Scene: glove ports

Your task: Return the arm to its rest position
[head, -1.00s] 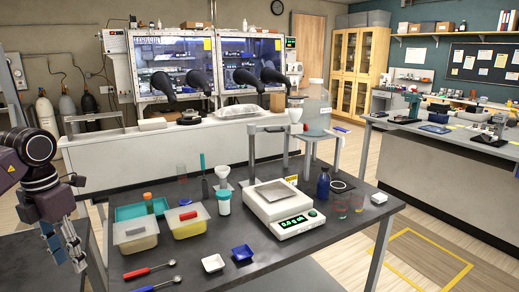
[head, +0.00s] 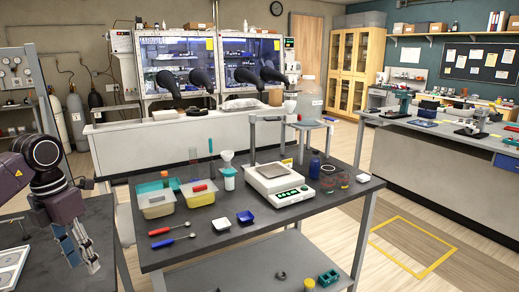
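My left gripper (head: 80,250) is at the lower left of the head view, left of the dark lab table (head: 300,211). Its fingers point down and hang clear of the table and everything on it. The fingers look apart with nothing between them. My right gripper is not in view. The glove box (head: 211,62) with its black glove ports (head: 165,85) stands on the white bench at the back.
A dark surface (head: 60,265) lies below my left arm. Floor shows to the right, with a yellow-marked rectangle (head: 412,245).

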